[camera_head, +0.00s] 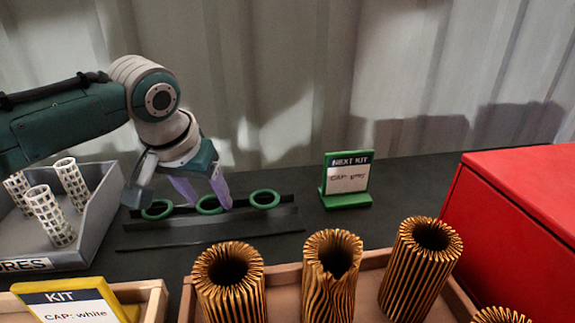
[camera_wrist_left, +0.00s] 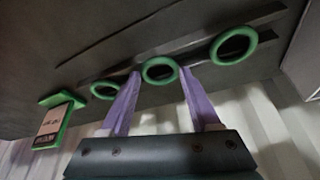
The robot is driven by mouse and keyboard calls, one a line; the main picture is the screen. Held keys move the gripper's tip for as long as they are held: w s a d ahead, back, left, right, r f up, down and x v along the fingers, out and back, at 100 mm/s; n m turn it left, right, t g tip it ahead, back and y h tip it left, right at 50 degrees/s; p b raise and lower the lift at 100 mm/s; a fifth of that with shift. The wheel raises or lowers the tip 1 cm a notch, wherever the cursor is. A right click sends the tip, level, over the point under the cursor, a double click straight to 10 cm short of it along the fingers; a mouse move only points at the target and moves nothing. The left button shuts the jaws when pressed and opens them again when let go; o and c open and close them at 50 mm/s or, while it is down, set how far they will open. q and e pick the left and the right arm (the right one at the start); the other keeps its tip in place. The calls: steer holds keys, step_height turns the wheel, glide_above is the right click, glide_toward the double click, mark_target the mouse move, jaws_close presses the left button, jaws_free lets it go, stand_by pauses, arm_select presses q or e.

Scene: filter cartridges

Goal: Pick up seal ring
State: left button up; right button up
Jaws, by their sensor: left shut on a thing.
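Three green seal rings stand in a row on a dark rack (camera_head: 150,239): a left ring (camera_head: 146,213), a middle ring (camera_head: 199,207) and a right ring (camera_head: 265,207). My left gripper (camera_head: 208,200) reaches down over the middle ring, its pale purple fingers on either side. In the left wrist view the fingertips of my left gripper (camera_wrist_left: 160,74) are shut on the middle ring (camera_wrist_left: 160,82). The other two rings (camera_wrist_left: 219,57) and (camera_wrist_left: 95,94) sit clear on both sides. The middle ring still appears level with the others at the rack. My right gripper is not in view.
A grey bin (camera_head: 104,218) with white lattice tubes stands left. A green-framed sign (camera_head: 347,179) reading "NEXT KIT" stands right of the rack. In front are a wooden tray (camera_head: 286,279) with pleated copper-coloured cartridges and a yellow KIT card (camera_head: 128,296). A red box (camera_head: 515,215) is far right.

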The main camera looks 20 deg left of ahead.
arm_select(q)
steer(key=c, duration=0.4)
steer(key=shift+r, duration=0.1)
